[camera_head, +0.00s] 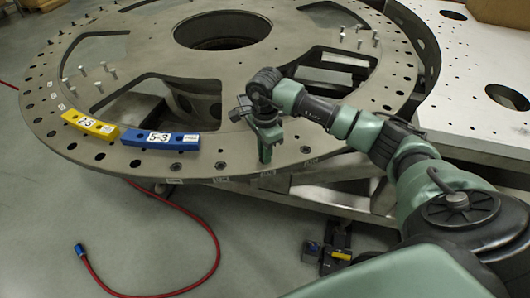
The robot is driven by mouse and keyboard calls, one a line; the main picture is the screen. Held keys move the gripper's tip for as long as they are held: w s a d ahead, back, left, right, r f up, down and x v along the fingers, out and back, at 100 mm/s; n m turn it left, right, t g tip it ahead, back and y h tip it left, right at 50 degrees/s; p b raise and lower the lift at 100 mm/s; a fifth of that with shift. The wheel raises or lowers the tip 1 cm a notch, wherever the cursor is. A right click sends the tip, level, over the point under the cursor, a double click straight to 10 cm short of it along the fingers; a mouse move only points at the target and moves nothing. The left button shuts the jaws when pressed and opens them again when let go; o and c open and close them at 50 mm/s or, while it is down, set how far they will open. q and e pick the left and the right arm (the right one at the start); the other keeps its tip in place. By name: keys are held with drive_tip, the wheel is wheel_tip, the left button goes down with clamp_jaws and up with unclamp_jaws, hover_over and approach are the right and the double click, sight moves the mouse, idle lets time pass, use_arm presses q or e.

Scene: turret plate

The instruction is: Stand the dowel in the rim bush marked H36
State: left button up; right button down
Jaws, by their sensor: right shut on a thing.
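My right gripper (266,158) points down at the near rim of the large grey turret plate (225,160). It is shut on a thin piece, which I take to be the dowel; the fingers hide most of it. I cannot tell whether its lower end is above a rim bush or inside one. Dark round bushes and holes run along the rim, with small pale labels (221,180) on the near edge. The labels are too small to read, so I cannot pick out H36. My left gripper is not in view.
A yellow block (90,124) and a blue block (160,139) lie on the rim left of my gripper. Upright pins (98,87) stand farther back on the plate. A second pale plate (460,75) lies at right. A red hose (212,240) curls on the floor.

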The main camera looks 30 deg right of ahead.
drive_tip(key=c, duration=1.4)
unclamp_jaws()
drive_tip(key=shift+s+f, duration=0.15)
drive_tip(key=shift+f, duration=0.1)
drive_tip(key=shift+o, duration=0.3)
drive_tip(key=shift+a+f, duration=0.1)
drive_tip(key=shift+s, duration=0.1)
drive_tip(key=r, duration=0.2)
drive_tip(key=r+b, duration=0.1)
drive_tip(key=r, duration=0.5)
drive_tip(key=shift+w+r, duration=0.25)
drive_tip(key=shift+w, duration=0.05)
